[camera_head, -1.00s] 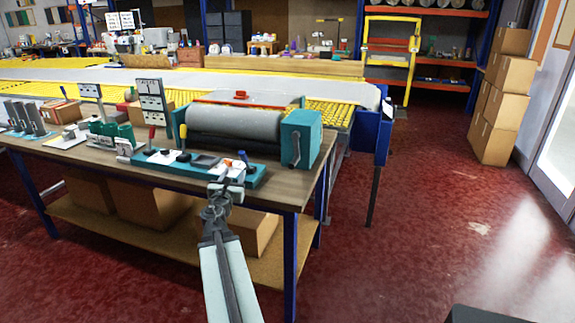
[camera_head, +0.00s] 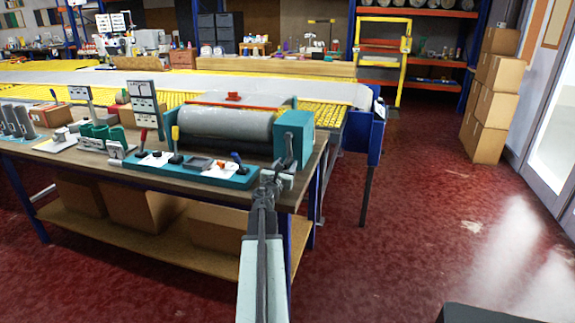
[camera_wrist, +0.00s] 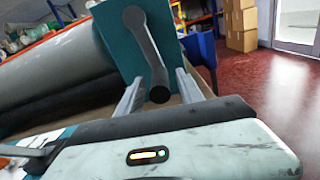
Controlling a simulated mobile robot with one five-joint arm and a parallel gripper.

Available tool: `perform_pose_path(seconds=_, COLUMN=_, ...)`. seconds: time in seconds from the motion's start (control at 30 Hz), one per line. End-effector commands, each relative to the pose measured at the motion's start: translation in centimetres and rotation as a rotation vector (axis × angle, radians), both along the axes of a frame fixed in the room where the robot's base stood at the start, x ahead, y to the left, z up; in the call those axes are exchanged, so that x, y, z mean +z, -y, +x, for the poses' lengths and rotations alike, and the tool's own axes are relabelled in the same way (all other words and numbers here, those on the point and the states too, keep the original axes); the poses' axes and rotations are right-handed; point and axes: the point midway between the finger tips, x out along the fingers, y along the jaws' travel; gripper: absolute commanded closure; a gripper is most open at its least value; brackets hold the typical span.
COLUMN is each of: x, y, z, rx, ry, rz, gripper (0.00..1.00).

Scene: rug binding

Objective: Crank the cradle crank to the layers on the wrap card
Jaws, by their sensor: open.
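The cradle is a grey roller (camera_head: 225,124) with a teal end housing (camera_head: 293,130) at the bench's right end. The dark cradle crank (camera_head: 289,150) hangs down on the housing's face. In the wrist view the crank (camera_wrist: 143,42) ends in a dark round grip (camera_wrist: 159,94). My gripper (camera_head: 283,176) is open at the crank's lower end. In the wrist view its two fingers (camera_wrist: 158,92) stand on either side of the grip; whether they touch it I cannot tell. An upright white card with rows of marks (camera_head: 143,103), perhaps the wrap card, stands behind the bench controls; its marks are too small to read.
A teal control panel (camera_head: 242,181) with coloured levers lies before the roller. A second small card (camera_head: 80,94) stands further left. A yellow conveyor table (camera_head: 340,88) runs behind. Cardboard boxes (camera_head: 490,120) are stacked at the right. The red floor right of the bench is clear.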

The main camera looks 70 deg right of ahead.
Motion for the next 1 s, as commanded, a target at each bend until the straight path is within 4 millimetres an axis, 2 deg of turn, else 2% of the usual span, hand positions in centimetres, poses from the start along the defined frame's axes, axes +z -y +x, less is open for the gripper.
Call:
perform_pose_path(seconds=0.07, x=0.00, y=0.66, z=0.06, rx=0.000, ry=0.000, rz=0.000, gripper=0.56)
perform_pose_path(seconds=0.27, x=0.00, y=0.57, z=-0.03, rx=-0.001, ry=0.000, rz=0.000, gripper=0.56)
perform_pose_path(seconds=0.4, x=0.00, y=0.57, z=-0.05, rx=-0.001, ry=0.000, rz=0.000, gripper=0.95)
perform_pose_path(seconds=0.43, x=0.00, y=0.57, z=-0.06, rx=-0.001, ry=0.000, rz=0.000, gripper=1.00)
perform_pose_path(seconds=1.0, x=0.01, y=0.58, z=-0.12, rx=-0.002, ry=0.000, rz=0.000, gripper=1.00)
